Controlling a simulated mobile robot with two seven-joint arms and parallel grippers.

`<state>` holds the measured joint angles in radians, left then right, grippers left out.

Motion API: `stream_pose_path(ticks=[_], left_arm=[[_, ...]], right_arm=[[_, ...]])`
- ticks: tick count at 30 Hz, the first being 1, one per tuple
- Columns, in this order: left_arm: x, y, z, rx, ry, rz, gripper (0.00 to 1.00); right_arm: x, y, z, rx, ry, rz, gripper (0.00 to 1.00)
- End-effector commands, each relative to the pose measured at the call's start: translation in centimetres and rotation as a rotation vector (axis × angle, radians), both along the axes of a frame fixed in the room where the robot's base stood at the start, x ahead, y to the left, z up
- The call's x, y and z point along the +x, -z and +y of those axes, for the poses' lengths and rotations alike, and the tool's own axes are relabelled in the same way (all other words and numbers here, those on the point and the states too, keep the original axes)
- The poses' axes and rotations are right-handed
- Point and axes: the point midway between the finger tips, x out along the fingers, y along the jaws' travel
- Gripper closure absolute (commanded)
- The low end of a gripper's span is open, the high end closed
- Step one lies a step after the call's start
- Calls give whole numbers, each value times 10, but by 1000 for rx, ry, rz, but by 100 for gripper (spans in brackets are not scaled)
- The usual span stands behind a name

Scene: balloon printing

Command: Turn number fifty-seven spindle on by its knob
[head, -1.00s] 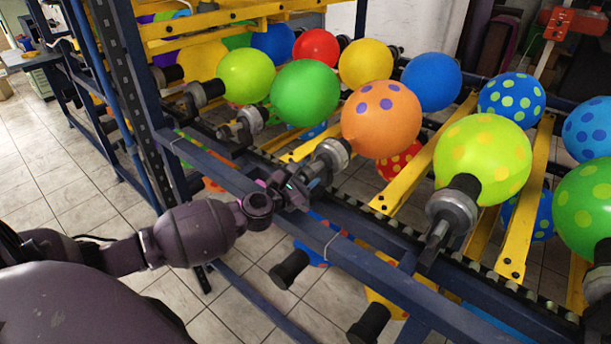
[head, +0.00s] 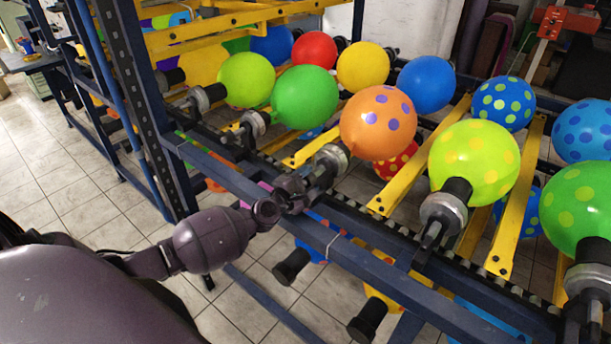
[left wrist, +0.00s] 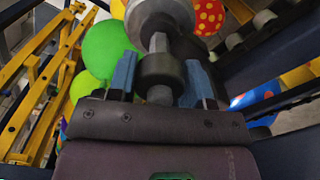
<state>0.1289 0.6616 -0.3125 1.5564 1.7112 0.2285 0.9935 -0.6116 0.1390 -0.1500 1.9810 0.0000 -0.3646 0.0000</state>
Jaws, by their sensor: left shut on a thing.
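My left gripper (head: 308,187) is at the near end of the spindle (head: 328,163) that carries an orange balloon with purple dots (head: 378,122). In the left wrist view, the two blue fingers of my left gripper (left wrist: 160,82) stand either side of a dark round knob (left wrist: 160,68) and are shut on it. The grey spindle body lies just beyond the knob. No number can be read on the spindle. My right gripper is not in view.
Neighbouring spindles carry a green balloon (head: 303,97) and a lime balloon with yellow dots (head: 473,162). A blue rail (head: 345,252) runs in front of the row, with black knobs (head: 292,266) below it. Yellow bars (head: 515,200) lie between balloons. Open tiled floor is at left.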

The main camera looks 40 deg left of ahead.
Motion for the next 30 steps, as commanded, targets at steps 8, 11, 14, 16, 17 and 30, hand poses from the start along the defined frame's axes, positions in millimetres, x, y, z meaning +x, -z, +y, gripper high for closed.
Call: stream_pose_path(ticks=[8,11,14,16,17,30], left_arm=[[0,-1,-1,262,1,-20,78],[0,0,-1,357,1,-26,78],[0,0,-1,452,2,-35,78],[0,0,-1,517,1,-39,78],[0,0,-1,546,1,-42,78],[0,2,-1,896,3,-69,78]], right_arm=[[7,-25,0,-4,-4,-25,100],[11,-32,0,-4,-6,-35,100],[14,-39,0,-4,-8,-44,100],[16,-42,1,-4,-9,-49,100],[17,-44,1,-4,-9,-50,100],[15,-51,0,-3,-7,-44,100]])
